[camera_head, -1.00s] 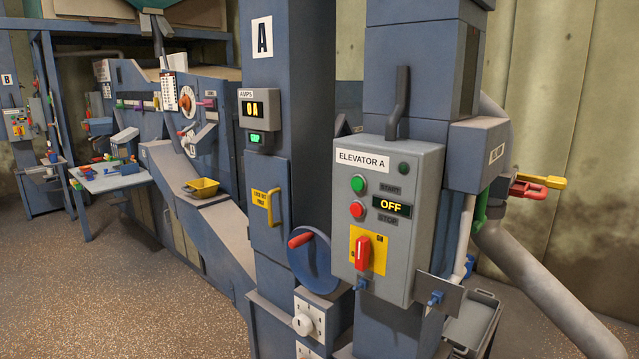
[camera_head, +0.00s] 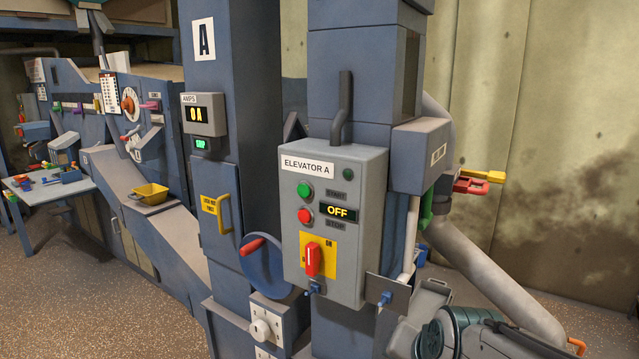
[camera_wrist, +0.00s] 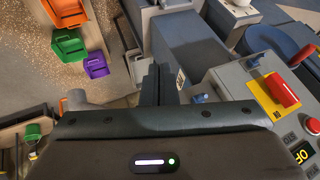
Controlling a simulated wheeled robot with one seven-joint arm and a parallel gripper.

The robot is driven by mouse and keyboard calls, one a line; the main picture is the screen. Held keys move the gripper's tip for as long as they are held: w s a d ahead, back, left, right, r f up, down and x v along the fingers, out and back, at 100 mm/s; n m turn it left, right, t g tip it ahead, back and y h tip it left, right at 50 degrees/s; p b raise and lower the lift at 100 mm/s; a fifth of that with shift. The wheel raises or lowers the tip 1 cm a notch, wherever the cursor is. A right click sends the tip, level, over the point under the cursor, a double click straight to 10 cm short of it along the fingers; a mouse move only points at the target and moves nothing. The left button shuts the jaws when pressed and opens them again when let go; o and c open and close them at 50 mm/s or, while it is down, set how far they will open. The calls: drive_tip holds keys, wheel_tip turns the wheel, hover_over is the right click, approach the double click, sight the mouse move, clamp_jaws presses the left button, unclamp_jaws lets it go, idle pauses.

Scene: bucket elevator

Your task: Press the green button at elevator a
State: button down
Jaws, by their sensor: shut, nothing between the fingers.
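The grey Elevator A control box (camera_head: 369,190) hangs on a blue column. Its green button (camera_head: 304,190) sits at the upper left by the START label, above the red button (camera_head: 305,215). The display (camera_head: 338,211) reads OFF. Below is a red rotary switch (camera_head: 312,259) on a yellow plate. In the wrist view my gripper (camera_wrist: 160,78) is shut and empty, its fingers together. There the box (camera_wrist: 240,88) lies sideways at the right, with the red switch (camera_wrist: 280,90) and red button (camera_wrist: 313,126); the green button is out of frame. My gripper is apart from the box.
A blue handwheel (camera_head: 263,266) with a red knob is left of the box. A metal plate with a blue clip (camera_head: 386,297) sticks out at its lower right. A grey pipe (camera_head: 490,282) slopes down on the right. Colored bins (camera_wrist: 68,46) show in the wrist view.

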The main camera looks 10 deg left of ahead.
sight(303, 191)
drive_tip(key=w+a+r+m+t+y+p, duration=0.2)
drive_tip(key=a+r+m, duration=0.6)
drive_tip(key=a, duration=0.5)
drive_tip(key=w+a+r+m+t+y+p, duration=0.2)
drive_tip(key=w+a+r+m+t+p, duration=0.3)
drive_tip(key=w+a+r+m+t, duration=0.2)
drive_tip(key=w+a+r+m, duration=0.2)
drive_tip(key=a+r, duration=0.2)
drive_tip(key=a, duration=0.2)
drive_tip(key=shift+a+r+m+y, duration=0.25)
drive_tip(key=shift+a+m+y, duration=0.05)
drive_tip(key=shift+a, duration=0.05)
drive_tip(key=shift+w+d+b, duration=0.2)
drive_tip(key=shift+w+d, duration=0.35)
drive_tip(key=shift+w, duration=0.8)
drive_tip(key=shift+w+d+b, duration=0.25)
drive_tip(key=shift+w+d, duration=0.35)
drive_tip(key=shift+w, duration=0.7)
drive_tip(key=shift+w+d+b, duration=0.2)
drive_tip(key=shift+w+d, duration=0.35)
drive_tip(key=shift+w, duration=0.8)
drive_tip(key=shift+w, duration=0.1)
